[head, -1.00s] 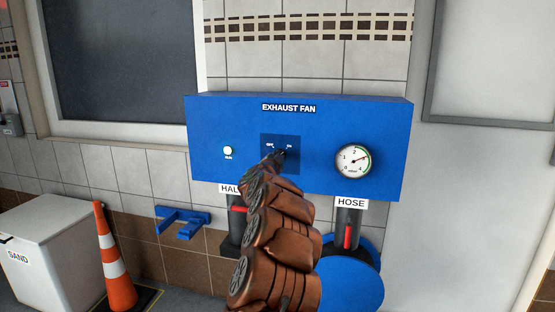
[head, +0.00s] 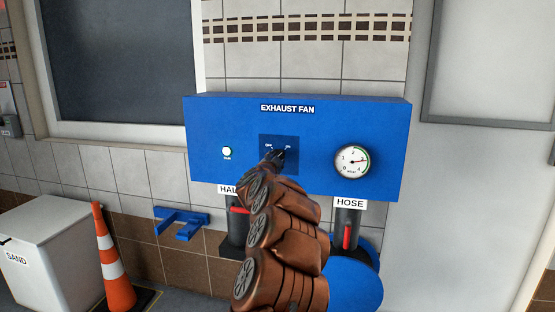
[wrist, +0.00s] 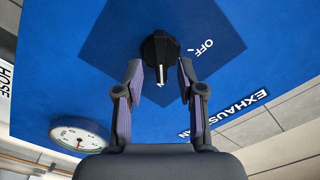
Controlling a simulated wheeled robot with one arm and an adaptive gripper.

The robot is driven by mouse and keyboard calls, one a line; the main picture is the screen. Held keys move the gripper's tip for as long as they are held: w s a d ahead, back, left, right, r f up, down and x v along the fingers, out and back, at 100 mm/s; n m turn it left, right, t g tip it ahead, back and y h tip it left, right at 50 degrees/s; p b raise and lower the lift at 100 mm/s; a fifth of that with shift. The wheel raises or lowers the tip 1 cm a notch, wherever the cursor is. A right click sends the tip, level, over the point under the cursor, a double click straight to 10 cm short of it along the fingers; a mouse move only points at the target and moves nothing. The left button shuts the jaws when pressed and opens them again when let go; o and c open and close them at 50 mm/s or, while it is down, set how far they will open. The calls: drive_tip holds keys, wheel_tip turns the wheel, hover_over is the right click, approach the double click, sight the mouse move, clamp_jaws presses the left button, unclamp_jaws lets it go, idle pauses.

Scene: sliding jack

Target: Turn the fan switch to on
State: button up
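The fan switch is a black knob (wrist: 160,48) with a white pointer, on a dark blue square plate (wrist: 105,38) of the blue exhaust fan panel (head: 305,180). In the head view OFF and ON stand above the knob, left and right. My gripper (wrist: 160,72) is open, with one fingertip on each side of the knob's pointer end. Small gaps show beside the knob; I see no firm contact. In the head view my arm hides most of the knob.
A round gauge (head: 352,161) and a small lit lamp (head: 227,151) flank the switch. Below are pipes with red levers, one labelled HOSE (head: 350,203). A blue wall bracket (head: 181,223), an orange cone (head: 114,262) and a sand bin (head: 55,250) stand at left.

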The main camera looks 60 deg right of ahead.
drive_tip(key=v, duration=1)
drive_tip(key=shift+a, duration=0.1)
idle(0.7)
